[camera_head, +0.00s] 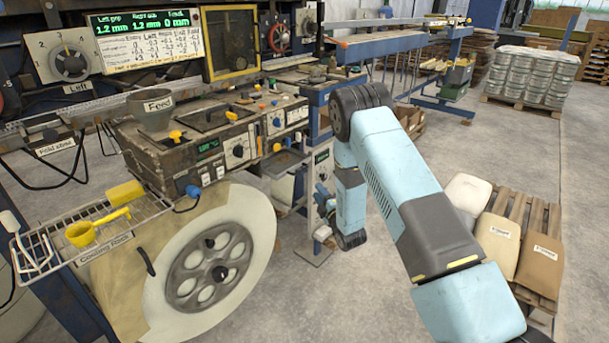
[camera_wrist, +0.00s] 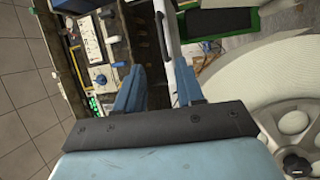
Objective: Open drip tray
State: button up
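My gripper (camera_wrist: 158,88) shows in the wrist view with its two blue fingers apart. A pale bar (camera_wrist: 171,55) runs up the picture beyond the gap between them, and I cannot tell if the fingers touch it. No label marks a drip tray in either view. A grey open-topped bin (camera_head: 284,184) sits low under the control boxes in the head view, and I cannot tell whether it is the drip tray. In the head view my arm's end is left of the elbow, close to a narrow grey post, and the fingertips are hard to make out.
A feed hopper (camera_head: 153,112) is on the machine. Sacks (camera_head: 497,245) lie on a pallet at right.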

jog(key=x, duration=1.3)
jog(key=shift+a+f, duration=0.3)
jog(key=shift+a, duration=0.05)
jog(key=shift+w, duration=0.1)
jog(key=shift+c, duration=0.2)
grip_shut()
